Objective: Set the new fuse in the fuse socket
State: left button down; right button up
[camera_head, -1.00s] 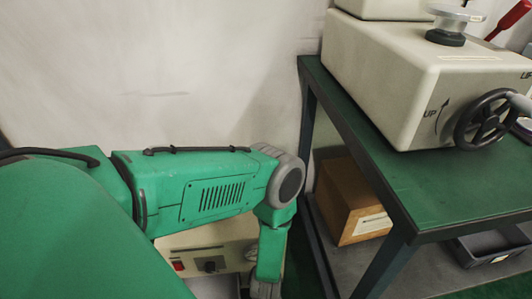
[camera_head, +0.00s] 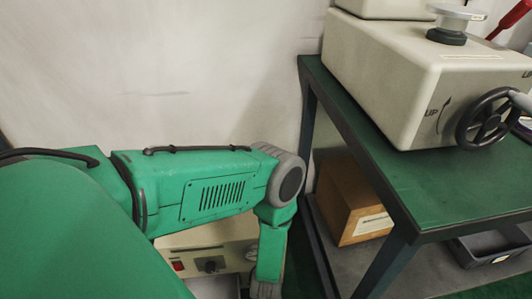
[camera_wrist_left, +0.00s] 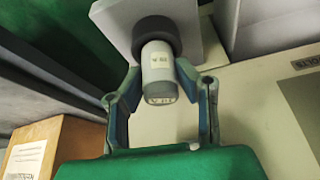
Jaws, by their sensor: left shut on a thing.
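In the left wrist view, my left gripper (camera_wrist_left: 158,74) is shut on the new fuse (camera_wrist_left: 158,80), a pale grey-white cylinder with a small label and printing on its near end. The far end of the fuse meets the dark round fuse socket (camera_wrist_left: 153,28), which stands against a grey plate. The socket's ring surrounds that end from this angle; how deep the fuse sits is hidden. In the head view, my green left arm reaches down at the centre bottom, and the fuse and socket cannot be made out. My right gripper is not in view.
A cream panel (camera_head: 178,241) with a red switch (camera_head: 178,266) and black knob lies behind my left arm. A green-topped bench (camera_head: 430,190) at right carries a cream machine (camera_head: 400,75) with a handwheel (camera_head: 486,118). A cardboard box (camera_head: 345,205) sits on its lower shelf.

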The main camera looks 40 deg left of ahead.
pick_arm(q)
jog(key=shift+f+b, duration=0.45)
jog(key=shift+f, duration=0.05)
jog(key=c, duration=1.5)
grip_release()
jog(key=p+v, duration=0.9)
jog(key=v, duration=0.2)
